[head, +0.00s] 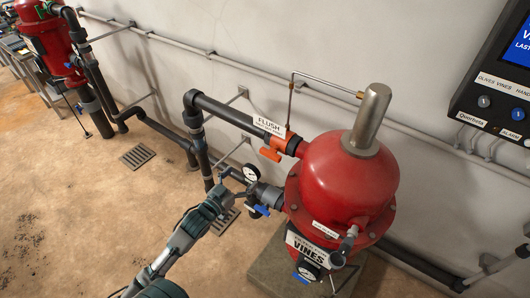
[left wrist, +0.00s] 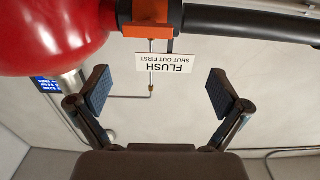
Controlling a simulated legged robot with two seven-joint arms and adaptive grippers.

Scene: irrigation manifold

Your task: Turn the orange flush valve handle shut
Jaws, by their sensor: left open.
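The orange flush valve handle (head: 270,154) sits on the dark pipe left of the red tank (head: 345,180), below a white FLUSH tag (head: 268,127). In the left wrist view the orange valve (left wrist: 147,31) is at the top, beside the red tank, with the FLUSH tag (left wrist: 163,65) upside down beneath it. My left gripper (head: 230,180) is below and left of the handle in the head view. My right gripper is not seen.
A pressure gauge (head: 251,173) and a blue handle (head: 262,211) are close to my left gripper. A vertical dark pipe (head: 203,160) stands behind it. A control panel (head: 495,100) hangs at the right. Floor (head: 90,210) at the left is mostly clear.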

